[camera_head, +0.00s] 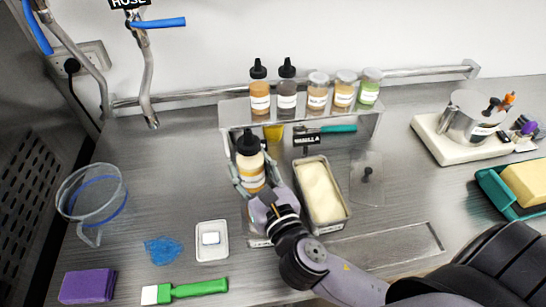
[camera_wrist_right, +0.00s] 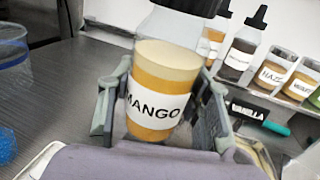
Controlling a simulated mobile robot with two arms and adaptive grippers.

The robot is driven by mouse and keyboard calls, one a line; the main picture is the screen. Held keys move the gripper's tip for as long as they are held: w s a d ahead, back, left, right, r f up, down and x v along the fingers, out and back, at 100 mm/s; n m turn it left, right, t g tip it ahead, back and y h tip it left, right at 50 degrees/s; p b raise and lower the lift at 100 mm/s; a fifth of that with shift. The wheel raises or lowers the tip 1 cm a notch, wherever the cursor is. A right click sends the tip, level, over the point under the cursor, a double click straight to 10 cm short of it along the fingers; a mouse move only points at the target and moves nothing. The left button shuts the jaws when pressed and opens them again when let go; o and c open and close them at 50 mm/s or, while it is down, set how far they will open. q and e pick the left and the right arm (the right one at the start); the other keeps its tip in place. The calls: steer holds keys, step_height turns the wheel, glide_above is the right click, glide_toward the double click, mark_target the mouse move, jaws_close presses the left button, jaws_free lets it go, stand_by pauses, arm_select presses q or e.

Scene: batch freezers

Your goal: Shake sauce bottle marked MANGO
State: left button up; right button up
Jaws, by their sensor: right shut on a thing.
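The sauce bottle marked MANGO (camera_head: 250,165) has a black pointed cap, a white label and layered pale and orange contents. It stands about upright in front of the shelf in the head view. In the right wrist view the MANGO bottle (camera_wrist_right: 160,95) fills the middle, its label facing the camera and its cap top cut off. My right gripper (camera_head: 249,176) is shut around the bottle's body, a finger on each side; its fingers also show in the right wrist view (camera_wrist_right: 162,108). Whether the bottle's base touches the counter is hidden. My left gripper is not in view.
A metal shelf (camera_head: 300,111) behind holds two capped bottles and several jars. A tub of pale ice cream (camera_head: 322,192) stands close right of my gripper. A clear jug (camera_head: 92,196), blue scrap (camera_head: 162,250), small white tray (camera_head: 212,249) and green brush (camera_head: 195,289) lie left.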

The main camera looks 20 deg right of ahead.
steer(key=shift+w+d+r, duration=0.15)
steer(key=shift+d, duration=0.95)
steer(key=shift+a, duration=0.95)
steer(key=d, duration=0.2)
steer(key=shift+d, duration=0.3)
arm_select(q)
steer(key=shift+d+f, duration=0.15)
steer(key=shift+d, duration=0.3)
arm_select(e)
steer(key=shift+d, duration=0.1)
